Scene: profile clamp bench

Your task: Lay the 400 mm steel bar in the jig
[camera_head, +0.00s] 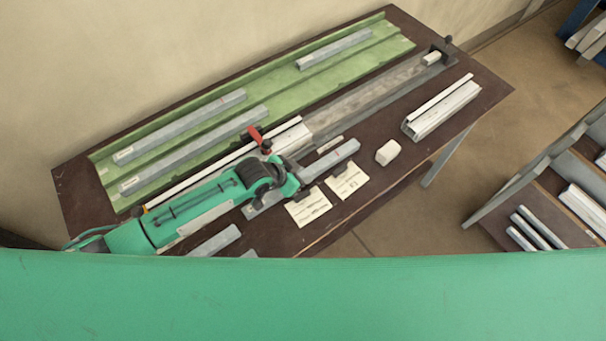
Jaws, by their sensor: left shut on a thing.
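My left gripper (290,185) is shut on a grey steel bar (332,159), which sticks out toward the upper right. Its hold is partly hidden by the gripper, and the bar's length cannot be read. The bar is low over the near side of the bench; whether it touches the top cannot be told. The jig is the long grey channel (375,88) behind it, with a dark end stop (444,48) at the far right and a red-handled clamp (257,136) near the left arm. My right gripper is not in view.
A green tray (275,87) with several grey bars lies along the back. Paper labels (308,206), a white block (388,152) and a pale profile (441,108) lie in front. Grey pieces (215,240) lie by my left arm. A rack with profiles (580,205) stands at right.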

